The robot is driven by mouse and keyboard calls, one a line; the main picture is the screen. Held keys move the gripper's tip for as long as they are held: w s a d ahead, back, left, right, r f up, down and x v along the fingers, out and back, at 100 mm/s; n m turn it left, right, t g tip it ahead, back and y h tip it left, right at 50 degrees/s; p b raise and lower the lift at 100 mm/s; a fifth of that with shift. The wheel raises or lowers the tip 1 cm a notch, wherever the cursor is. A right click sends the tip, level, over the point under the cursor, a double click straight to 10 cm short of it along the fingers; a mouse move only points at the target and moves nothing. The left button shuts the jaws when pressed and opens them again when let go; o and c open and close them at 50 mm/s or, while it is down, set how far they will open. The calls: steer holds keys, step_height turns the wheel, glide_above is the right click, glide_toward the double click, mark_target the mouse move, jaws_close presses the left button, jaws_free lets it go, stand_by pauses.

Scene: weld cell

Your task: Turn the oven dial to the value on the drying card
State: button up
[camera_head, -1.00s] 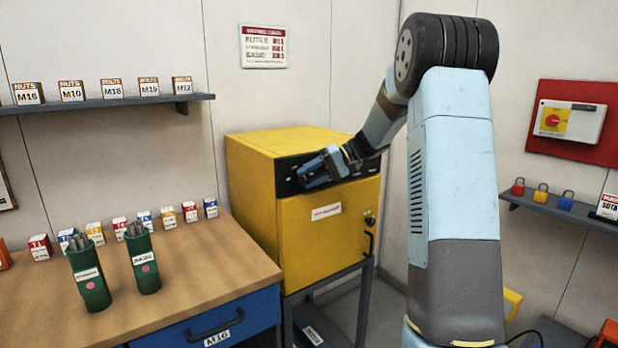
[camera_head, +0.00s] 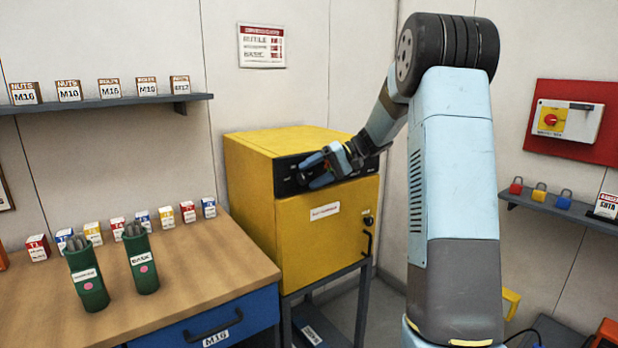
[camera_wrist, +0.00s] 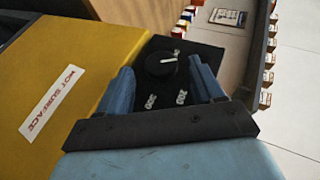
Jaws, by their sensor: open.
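The yellow oven (camera_head: 252,165) stands on a dark frame, with a black control panel (camera_head: 285,178) across its upper front. The round black dial (camera_wrist: 158,65) shows in the wrist view; its white mark points to the right of that picture. A "200" and another number are printed on the panel near it. My gripper (camera_head: 315,167) is open at the panel, and in the wrist view its blue fingers (camera_wrist: 161,75) lie on either side of the dial. I cannot tell whether they touch it. The drying card (camera_head: 262,46) hangs on the wall; its values are too small to read.
Two green canisters with rods, one labelled "BASIC" (camera_head: 143,272), stand on the workbench (camera_head: 200,290) with several small boxes behind. A "HOT SURFACE" label (camera_wrist: 54,103) is on the oven door. A shelf (camera_head: 110,101) of nut and bolt boxes is at left, padlocks (camera_head: 540,192) at right.

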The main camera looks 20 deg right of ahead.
steer(key=v, duration=1.2)
steer(key=shift+r, duration=0.1)
steer(key=s+a+r+m+h, duration=0.1)
steer(key=s+a+h, duration=0.2)
steer(key=s+a, duration=0.4)
steer(key=s+a+r+h, duration=0.1)
steer(key=s+a+h, duration=0.35)
steer(key=s, duration=0.55)
steer(key=s+a+f+t+h, duration=0.1)
steer(key=s+f+t+h, duration=0.1)
steer(key=s, duration=0.7)
steer(key=s+a+f+t+h, duration=0.1)
steer(key=s+f+t+h, duration=0.1)
steer(key=s, duration=0.8)
steer(key=shift+s+f+h, duration=0.3)
steer(key=shift+f+h, duration=0.25)
steer(key=shift+a, duration=0.15)
steer(key=shift+c, duration=0.2)
